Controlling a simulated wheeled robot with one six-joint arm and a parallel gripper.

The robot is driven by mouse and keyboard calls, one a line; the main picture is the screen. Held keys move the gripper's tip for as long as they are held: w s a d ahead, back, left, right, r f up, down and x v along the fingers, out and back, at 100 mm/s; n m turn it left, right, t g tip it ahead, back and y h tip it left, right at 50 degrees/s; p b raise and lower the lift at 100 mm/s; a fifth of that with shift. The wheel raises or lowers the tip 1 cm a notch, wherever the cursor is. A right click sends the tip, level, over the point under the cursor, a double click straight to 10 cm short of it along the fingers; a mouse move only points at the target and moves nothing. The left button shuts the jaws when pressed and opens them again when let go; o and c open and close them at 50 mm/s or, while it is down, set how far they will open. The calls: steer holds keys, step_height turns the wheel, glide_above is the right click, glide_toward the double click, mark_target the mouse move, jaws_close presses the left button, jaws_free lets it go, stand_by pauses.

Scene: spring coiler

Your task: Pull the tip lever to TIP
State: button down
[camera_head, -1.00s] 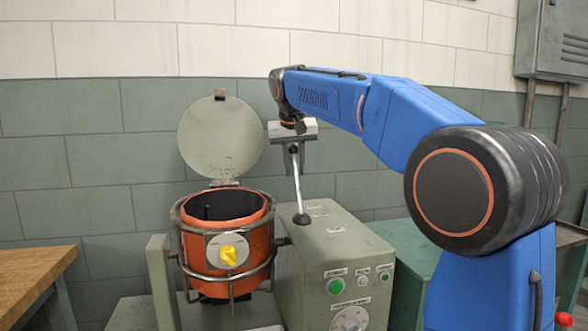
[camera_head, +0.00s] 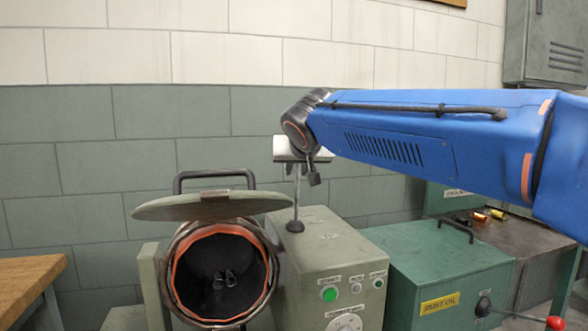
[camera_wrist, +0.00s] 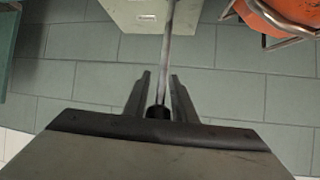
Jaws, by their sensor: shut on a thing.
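The tip lever (camera_head: 298,199) is a thin metal rod rising from a black boot on top of the grey-green control cabinet (camera_head: 330,260). It stands near upright in the head view. My gripper (camera_head: 297,170) is at its upper end, shut on it. In the wrist view the rod (camera_wrist: 167,45) runs between the fingers of my gripper (camera_wrist: 160,78), with a dark knob (camera_wrist: 157,112) between them. The orange-rimmed basket (camera_head: 178,262) left of the cabinet is tipped, its mouth facing me. A few small dark pieces (camera_head: 222,280) lie inside. The TIP marking is not readable.
The round lid (camera_head: 165,208) stands open over the basket. A green RUST OIL tank (camera_head: 400,270) with a handle stands right of the cabinet. A wooden table (camera_head: 30,275) is at the left. A lever with a red knob (camera_head: 555,323) is at lower right.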

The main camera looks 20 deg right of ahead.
steer(key=s, duration=0.4)
steer(key=shift+s, duration=0.4)
steer(key=shift+d, duration=0.1)
stand_by(0.9)
steer(key=c, duration=1.6)
jaws_free()
steer(key=shift+s+d, duration=0.15)
steer(key=shift+d, duration=0.1)
steer(key=shift+c, duration=0.2)
steer(key=shift+a+f, duration=0.1)
steer(key=v, duration=1.7)
steer(key=shift+a, duration=0.15)
steer(key=shift+s, duration=0.1)
